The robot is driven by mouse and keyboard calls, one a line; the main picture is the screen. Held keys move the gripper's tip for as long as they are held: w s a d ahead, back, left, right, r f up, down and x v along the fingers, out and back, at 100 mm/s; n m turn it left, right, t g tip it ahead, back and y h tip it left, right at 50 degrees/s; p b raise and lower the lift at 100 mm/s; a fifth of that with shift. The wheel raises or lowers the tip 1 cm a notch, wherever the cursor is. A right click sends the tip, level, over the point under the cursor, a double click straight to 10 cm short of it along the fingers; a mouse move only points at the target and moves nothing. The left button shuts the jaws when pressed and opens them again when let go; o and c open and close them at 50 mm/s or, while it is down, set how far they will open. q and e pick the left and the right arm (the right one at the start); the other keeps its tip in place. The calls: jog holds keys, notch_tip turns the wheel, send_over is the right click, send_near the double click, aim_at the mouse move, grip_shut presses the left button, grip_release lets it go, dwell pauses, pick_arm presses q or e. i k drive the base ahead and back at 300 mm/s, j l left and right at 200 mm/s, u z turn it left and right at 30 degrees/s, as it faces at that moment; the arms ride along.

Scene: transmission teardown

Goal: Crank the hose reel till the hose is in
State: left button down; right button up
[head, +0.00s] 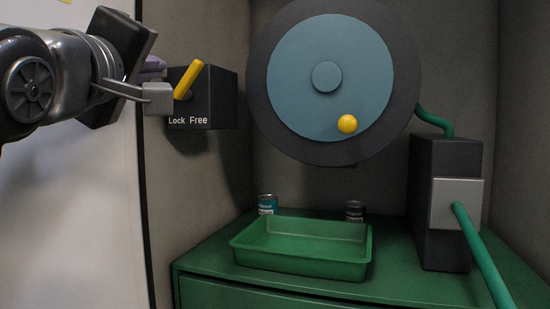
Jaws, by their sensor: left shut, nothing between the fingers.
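The hose reel (290,75) is a large dark disc with a blue-grey face and a round hub, mounted at the back. Its yellow crank knob (347,124) sits at the lower right of the face. The green hose (482,255) comes out of a grey plate on a dark box and runs down to the right; another stretch shows between reel and box. A dark box marked "Lock Free" carries a yellow lever (188,80) tilted up and right. My left gripper (160,98) is shut and empty beside the lever's base; whether it touches is unclear. My right gripper is not in view.
A green tray (300,268) stands on the green cabinet top (400,285) below the reel. Two small cans, one blue (267,204) and one dark (355,211), stand behind it. The dark hose box (440,160) stands at the right. Space before the reel is clear.

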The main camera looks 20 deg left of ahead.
aim_at(329, 84)
jog(key=k+l, duration=0.2)
jog(key=k, duration=0.3)
jog(key=k+l, duration=0.25)
jog(key=k, duration=0.2)
